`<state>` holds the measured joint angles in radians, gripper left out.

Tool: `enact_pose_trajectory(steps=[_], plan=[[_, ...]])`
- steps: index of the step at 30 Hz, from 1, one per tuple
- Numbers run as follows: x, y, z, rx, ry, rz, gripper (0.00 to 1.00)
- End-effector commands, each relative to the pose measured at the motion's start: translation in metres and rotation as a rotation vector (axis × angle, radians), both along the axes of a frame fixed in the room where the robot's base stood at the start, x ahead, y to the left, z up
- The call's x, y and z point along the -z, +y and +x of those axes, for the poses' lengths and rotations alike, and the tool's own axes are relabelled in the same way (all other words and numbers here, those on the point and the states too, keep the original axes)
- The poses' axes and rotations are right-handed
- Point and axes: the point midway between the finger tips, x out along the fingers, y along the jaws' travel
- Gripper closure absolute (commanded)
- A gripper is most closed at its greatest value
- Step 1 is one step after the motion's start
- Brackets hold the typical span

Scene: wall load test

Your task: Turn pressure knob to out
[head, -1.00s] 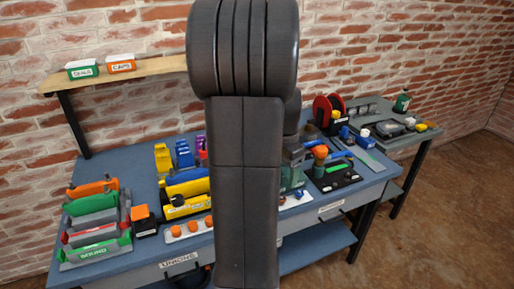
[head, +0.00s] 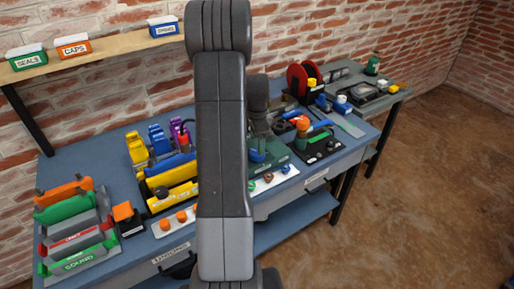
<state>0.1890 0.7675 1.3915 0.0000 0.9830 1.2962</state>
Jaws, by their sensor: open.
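I cannot pick out the pressure knob for certain in the head view. A dark green unit (head: 284,158) stands on the bench right of my arm, with a blue part (head: 257,155) at its front. A black plate beside it carries an orange-topped green part (head: 302,125). My gripper (head: 263,128) shows in part behind my upper arm, above the green unit. Its fingertips are hard to make out, and I see nothing held. My arm hides the middle of the bench, and no knob setting is readable.
The blue bench (head: 135,252) holds coloured holders (head: 75,225) at left and yellow blocks (head: 170,195) near the middle. Red reels (head: 300,80) stand at the back right. A wooden shelf (head: 115,57) carries labelled boxes. Brown floor (head: 430,190) is clear at right.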

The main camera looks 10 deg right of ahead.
Motion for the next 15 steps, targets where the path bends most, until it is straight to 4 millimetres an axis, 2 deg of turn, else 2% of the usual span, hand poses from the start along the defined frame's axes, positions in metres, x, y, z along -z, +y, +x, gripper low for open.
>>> enact_pose_trajectory(steps=[3, 6, 15], plan=[[0.020, 0.000, -0.001, -0.001, 0.003, 0.001, 0.27], [0.032, 0.000, 0.000, -0.001, 0.002, 0.000, 0.27], [0.045, 0.000, 0.000, -0.001, -0.001, 0.000, 0.27]])
